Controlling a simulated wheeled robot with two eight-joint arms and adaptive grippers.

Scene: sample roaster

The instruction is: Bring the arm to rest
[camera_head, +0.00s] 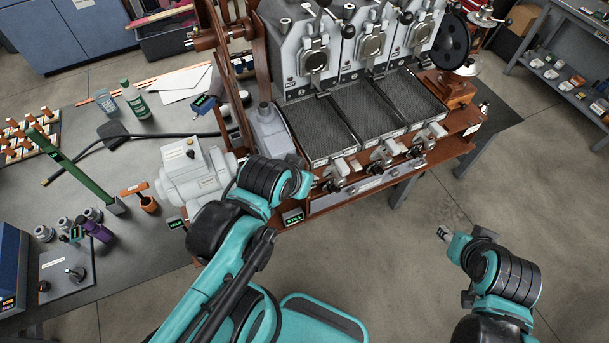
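My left arm reaches up from the bottom of the head view. Its wrist (275,181) is at the front left corner of the sample roaster (345,115), just above the "STILL" label (293,218). The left gripper's fingers are hidden or too small to make out, so I cannot tell whether they touch the roaster or hold anything. My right arm is at the lower right, over bare floor and apart from the roaster. Only a small grey part of the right gripper (444,234) shows at its end, and its fingers are unclear.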

